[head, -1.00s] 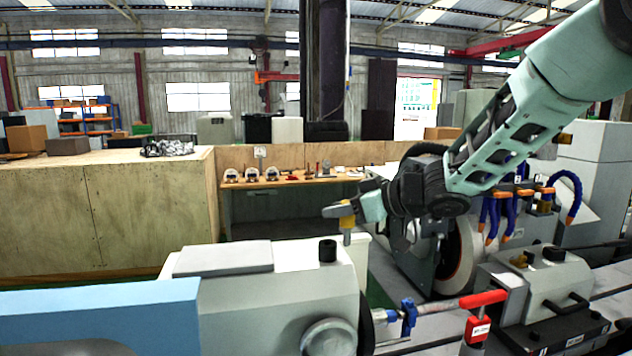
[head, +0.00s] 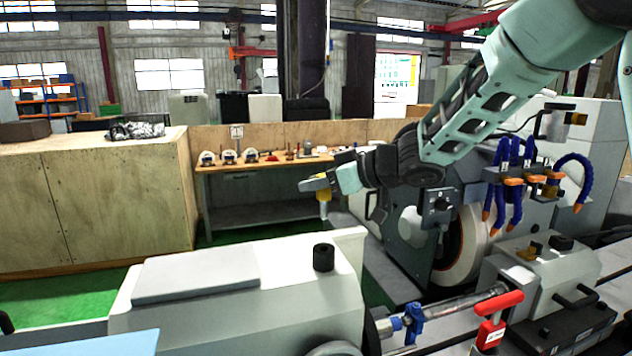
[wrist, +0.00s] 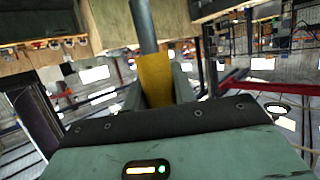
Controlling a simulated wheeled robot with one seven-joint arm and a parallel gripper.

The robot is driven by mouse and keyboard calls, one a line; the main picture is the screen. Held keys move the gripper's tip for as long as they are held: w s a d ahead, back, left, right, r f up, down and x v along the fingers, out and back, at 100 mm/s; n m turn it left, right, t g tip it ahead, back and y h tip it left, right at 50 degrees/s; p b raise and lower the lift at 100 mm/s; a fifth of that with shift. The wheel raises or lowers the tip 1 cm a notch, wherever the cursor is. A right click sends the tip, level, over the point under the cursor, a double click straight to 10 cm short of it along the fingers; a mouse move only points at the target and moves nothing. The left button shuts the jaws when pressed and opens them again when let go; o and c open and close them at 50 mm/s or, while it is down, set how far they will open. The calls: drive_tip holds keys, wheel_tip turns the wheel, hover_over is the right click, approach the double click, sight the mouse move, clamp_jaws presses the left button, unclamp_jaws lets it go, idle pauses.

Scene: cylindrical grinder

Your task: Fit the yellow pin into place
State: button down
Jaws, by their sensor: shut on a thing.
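My gripper (head: 318,184) is shut on the yellow pin (head: 324,195) and holds it in the air, above and behind the grey machine housing in the head view. The pin points down there. In the wrist view, the yellow part of the pin (wrist: 155,80) sits between the fingers, and its grey round shaft (wrist: 143,25) sticks out beyond them. The pin is apart from the machine. I cannot tell which hole or seat belongs to it.
The grey housing (head: 250,305) with a black knob (head: 324,257) stands in front. A red handle (head: 498,304) lies right of it, and the grinding wheel (head: 470,245) behind. A bench (head: 255,168) with small parts and a wooden crate (head: 110,200) stand farther back.

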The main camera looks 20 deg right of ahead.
drive_tip(key=b, duration=0.4)
hover_over(317, 246)
drive_tip(key=shift+f, duration=2.85)
drive_tip(key=shift+p, duration=0.6)
drive_tip(key=shift+f+b, duration=1.85)
drive_tip(key=shift+f, duration=0.7)
drive_tip(key=c, duration=1.1)
unclamp_jaws()
drive_tip(key=shift+o, duration=0.2)
drive_tip(key=b+v, duration=0.3)
drive_tip(key=v, duration=1.4)
drive_tip(key=shift+s+d, duration=0.2)
drive_tip(key=shift+s, duration=0.05)
